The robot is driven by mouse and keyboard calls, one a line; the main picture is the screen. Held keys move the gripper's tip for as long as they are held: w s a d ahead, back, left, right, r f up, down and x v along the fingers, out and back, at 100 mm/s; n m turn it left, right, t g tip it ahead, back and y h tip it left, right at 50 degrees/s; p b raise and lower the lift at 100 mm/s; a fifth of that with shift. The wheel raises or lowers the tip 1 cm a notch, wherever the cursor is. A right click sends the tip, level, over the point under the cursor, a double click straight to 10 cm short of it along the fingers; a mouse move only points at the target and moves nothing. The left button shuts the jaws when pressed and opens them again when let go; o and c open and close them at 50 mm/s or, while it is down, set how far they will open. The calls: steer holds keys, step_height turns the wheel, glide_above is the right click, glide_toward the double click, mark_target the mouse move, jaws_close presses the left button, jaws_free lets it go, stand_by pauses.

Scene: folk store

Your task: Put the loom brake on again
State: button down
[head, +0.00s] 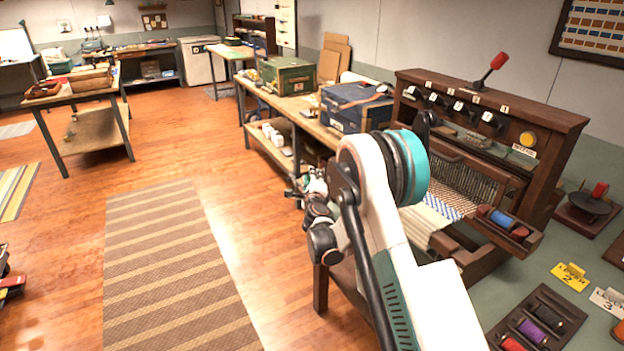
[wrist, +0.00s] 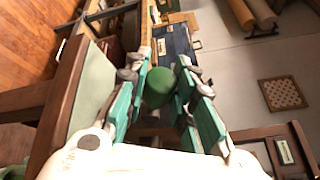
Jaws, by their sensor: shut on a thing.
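The wooden loom (head: 558,112) stands at the right, with a red-handled lever (head: 498,60) tilted on its top. Its front panel has several dark knobs and a yellow round button (head: 528,139) above a small label. Blue and white cloth (head: 440,206) lies in its frame. My gripper (head: 312,185) is at the loom's left side, partly hidden by my arm. In the wrist view my gripper (wrist: 160,95) has its teal fingers on both sides of a round green knob (wrist: 160,86) and is shut on it. What the knob is fixed to is mostly hidden.
A long bench (head: 312,122) behind holds a green chest (head: 287,75) and a blue case (head: 355,106). A spool tray (head: 540,318) and yellow card (head: 569,277) lie at the lower right. The wooden floor with a striped rug (head: 165,265) is open at the left.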

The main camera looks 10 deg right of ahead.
steer(key=shift+d, duration=0.1)
steer(key=c, duration=1.3)
jaws_free()
steer(key=shift+c, duration=0.2)
steer(key=s+a, duration=0.2)
steer(key=s, duration=0.9)
steer(key=shift+s+r, duration=0.4)
